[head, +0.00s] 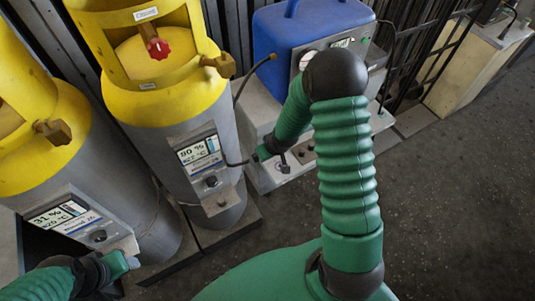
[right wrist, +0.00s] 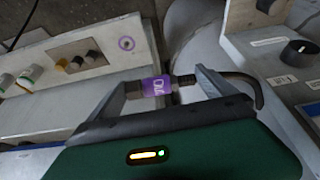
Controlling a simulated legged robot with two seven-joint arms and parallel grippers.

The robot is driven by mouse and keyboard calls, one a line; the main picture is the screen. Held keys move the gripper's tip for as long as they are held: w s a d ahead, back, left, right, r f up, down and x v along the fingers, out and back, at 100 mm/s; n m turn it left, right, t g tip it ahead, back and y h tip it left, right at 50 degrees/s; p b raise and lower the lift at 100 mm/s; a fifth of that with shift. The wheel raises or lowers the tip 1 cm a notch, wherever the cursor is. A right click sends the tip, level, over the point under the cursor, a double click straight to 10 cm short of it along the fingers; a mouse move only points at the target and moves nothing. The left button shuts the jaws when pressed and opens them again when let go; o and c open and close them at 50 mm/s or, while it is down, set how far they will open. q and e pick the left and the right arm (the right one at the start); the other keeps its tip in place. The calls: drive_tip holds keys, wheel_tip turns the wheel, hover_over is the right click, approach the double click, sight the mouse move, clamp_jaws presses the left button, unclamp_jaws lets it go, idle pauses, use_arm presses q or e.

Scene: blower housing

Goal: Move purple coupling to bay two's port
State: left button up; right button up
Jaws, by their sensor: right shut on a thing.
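The purple coupling (right wrist: 157,88) shows in the right wrist view with a white marking on its band. My right gripper (right wrist: 160,90) is shut on it, one finger at each side. A dark hose (right wrist: 242,80) runs from its right end. A port with a purple ring (right wrist: 126,43) is on a pale panel beyond the coupling, which is apart from it.
Two grey cylinders with yellow tops (head: 185,110) (head: 75,150) carry display boxes. A blue machine (head: 305,35) stands behind my right arm. The right wrist view shows yellow and dark fittings (right wrist: 77,62) and a box with a black knob (right wrist: 298,52). Floor at right is clear.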

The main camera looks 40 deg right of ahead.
wheel_tip(320, 180, up, 45)
drive_tip(key=p, duration=3.5)
drive_tip(key=shift+f, duration=0.2)
idle(2.0)
drive_tip(key=shift+f, duration=0.1)
